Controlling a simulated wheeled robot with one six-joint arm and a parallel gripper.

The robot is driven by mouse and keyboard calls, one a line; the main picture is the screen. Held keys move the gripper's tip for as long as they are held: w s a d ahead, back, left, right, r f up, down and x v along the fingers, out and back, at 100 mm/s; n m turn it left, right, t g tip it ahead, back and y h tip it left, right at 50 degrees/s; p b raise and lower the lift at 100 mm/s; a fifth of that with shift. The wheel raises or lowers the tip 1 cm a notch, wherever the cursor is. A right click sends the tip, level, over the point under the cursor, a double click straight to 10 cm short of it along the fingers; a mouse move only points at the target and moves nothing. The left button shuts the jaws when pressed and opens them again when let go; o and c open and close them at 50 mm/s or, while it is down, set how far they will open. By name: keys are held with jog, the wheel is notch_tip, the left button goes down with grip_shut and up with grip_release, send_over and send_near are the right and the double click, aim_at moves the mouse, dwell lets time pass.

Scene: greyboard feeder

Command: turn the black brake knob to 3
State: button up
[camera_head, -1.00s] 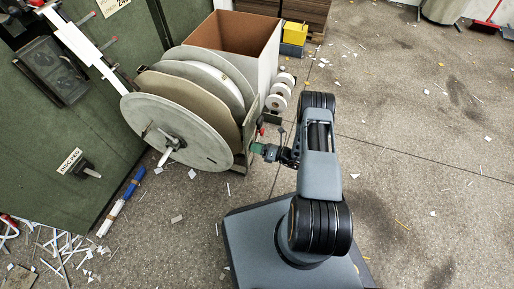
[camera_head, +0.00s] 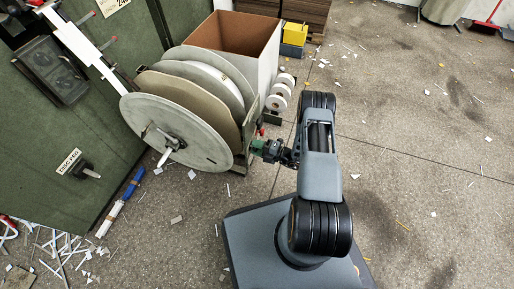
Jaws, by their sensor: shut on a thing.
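My gripper (camera_head: 263,149) is at the right side of the reel stand (camera_head: 240,163), reaching in from the right with its tip against the stand's side. It is shut on a small part there, which I take to be the black brake knob. The knob itself is almost wholly hidden by the jaws. Its pointer and any numbers around it are too small or covered, so I cannot tell its setting.
Large grey reel discs (camera_head: 180,130) fill the stand's left. An open cardboard box (camera_head: 236,40) stands behind, with small white rolls (camera_head: 280,90) beside it. Floor at right is mostly clear.

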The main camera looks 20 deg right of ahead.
jog(key=m, duration=0.5)
jog(key=shift+s+m, duration=0.1)
jog(key=shift+m, duration=0.2)
jog(key=m, duration=0.5)
jog(key=shift+m, duration=0.3)
jog(key=o, duration=0.9)
jog(key=p+v, duration=0.3)
jog(key=v, duration=1)
jog(key=shift+s+d, duration=0.25)
jog(key=shift+d, duration=0.1)
